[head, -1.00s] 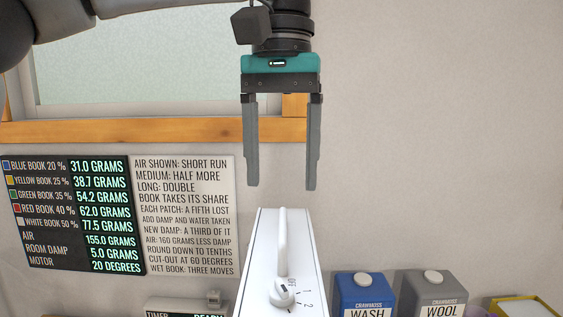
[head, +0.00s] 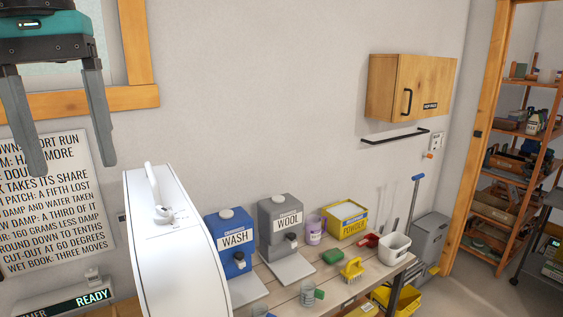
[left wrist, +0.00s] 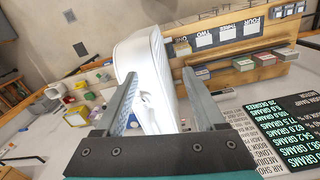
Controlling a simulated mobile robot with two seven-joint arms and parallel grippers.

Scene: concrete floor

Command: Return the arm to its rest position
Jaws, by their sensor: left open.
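My left gripper (head: 70,170) hangs with its fingers pointing down at the far left of the head view. It is open, with nothing between its two grey fingers. A white appliance (head: 170,255) with a handle and a dial on top stands to its right in the picture. In the left wrist view the open fingers (left wrist: 160,78) reach out on either side of the white appliance (left wrist: 150,55), which lies beyond them. I cannot tell the distance between them. My right gripper is not in view.
Blue WASH (head: 232,260) and grey WOOL (head: 283,240) dispensers stand on the bench to the right of the appliance. A yellow box (head: 344,222) and a white tub (head: 395,248) are further along. A wooden cabinet (head: 410,88) hangs above.

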